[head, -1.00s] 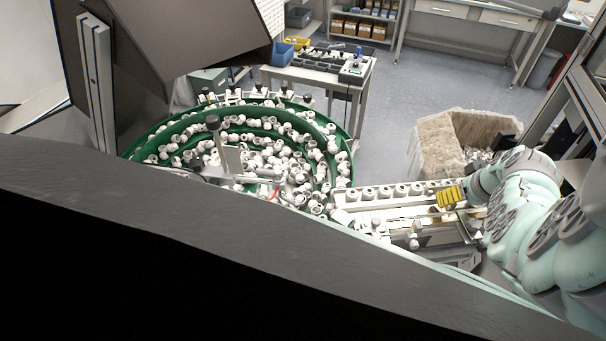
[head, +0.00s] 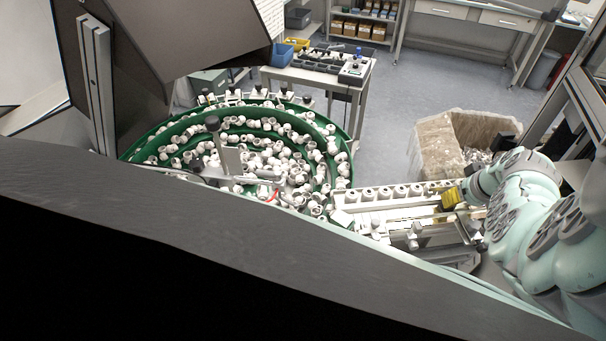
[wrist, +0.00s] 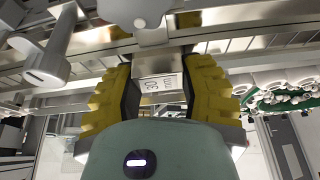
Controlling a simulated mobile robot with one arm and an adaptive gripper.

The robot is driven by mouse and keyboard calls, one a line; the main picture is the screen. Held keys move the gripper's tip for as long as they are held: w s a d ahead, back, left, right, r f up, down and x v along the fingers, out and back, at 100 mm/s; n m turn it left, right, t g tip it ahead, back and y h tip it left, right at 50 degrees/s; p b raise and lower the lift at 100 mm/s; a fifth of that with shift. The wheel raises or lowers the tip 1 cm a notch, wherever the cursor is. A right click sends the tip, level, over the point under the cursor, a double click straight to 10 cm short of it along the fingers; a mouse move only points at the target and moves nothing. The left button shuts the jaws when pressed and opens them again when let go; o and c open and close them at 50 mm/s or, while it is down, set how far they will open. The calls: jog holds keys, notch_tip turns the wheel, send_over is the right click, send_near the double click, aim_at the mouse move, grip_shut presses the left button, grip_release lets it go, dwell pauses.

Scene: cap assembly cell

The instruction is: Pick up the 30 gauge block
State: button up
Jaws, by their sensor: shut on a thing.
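The 30 gauge block (wrist: 161,84) is a small metal block with a pale label, which appears upside down between the two yellow fingers in the wrist view. My gripper (wrist: 158,70) is shut on it, one finger on each side. In the head view my gripper (head: 453,198) is a small yellow shape above the right end of the feed rail. The block cannot be made out there. Whether it still touches the metal surface behind it is unclear.
White caps stand in a row on the feed rail (head: 350,207). A green bowl feeder (head: 130,152) full of caps is on the left. A lined bin (head: 430,140) stands behind my arm. Metal fixture parts (wrist: 50,55) are close to the fingers in the wrist view.

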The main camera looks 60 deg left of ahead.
grip_shut()
jog(key=shift+a+r, duration=0.1)
